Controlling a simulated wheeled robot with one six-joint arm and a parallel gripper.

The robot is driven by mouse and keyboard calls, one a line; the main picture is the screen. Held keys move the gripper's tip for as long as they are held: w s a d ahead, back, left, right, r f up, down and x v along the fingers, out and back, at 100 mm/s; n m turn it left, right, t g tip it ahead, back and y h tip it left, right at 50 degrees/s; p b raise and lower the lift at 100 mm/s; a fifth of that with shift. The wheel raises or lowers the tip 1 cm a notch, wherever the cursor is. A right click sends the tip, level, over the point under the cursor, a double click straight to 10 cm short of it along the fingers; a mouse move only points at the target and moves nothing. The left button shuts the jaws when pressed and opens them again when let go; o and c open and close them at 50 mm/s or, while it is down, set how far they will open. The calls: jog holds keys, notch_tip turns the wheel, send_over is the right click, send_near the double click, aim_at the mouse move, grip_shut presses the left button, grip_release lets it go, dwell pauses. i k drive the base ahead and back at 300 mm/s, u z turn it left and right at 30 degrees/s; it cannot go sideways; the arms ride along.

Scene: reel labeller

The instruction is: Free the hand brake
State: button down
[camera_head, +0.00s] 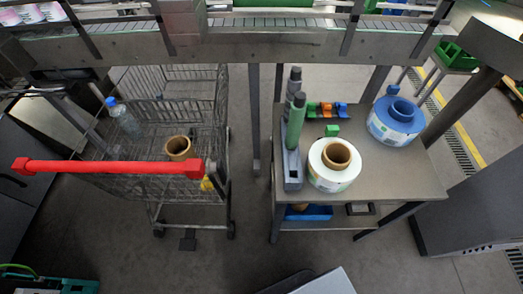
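A lever with a green grip (296,118) stands in a narrow grey housing (291,168) along the left edge of the small table. It looks like the hand brake, and its grip points up and away from me. A dark grey upright part (295,75) stands just behind the grip. I cannot tell whether the lever is locked. My gripper is not in view.
The table (400,180) also bears a white reel (325,175), a blue reel (390,130) and small coloured blocks (326,109). A wire trolley with a red handle (110,167) stands left. A conveyor (240,45) spans the back. Floor (330,255) in front is partly clear.

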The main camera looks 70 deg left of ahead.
aim_at(211, 167)
jog(key=i, duration=0.45)
jog(key=u, duration=3.4)
jog(key=i, duration=0.5)
jog(key=u, duration=0.05)
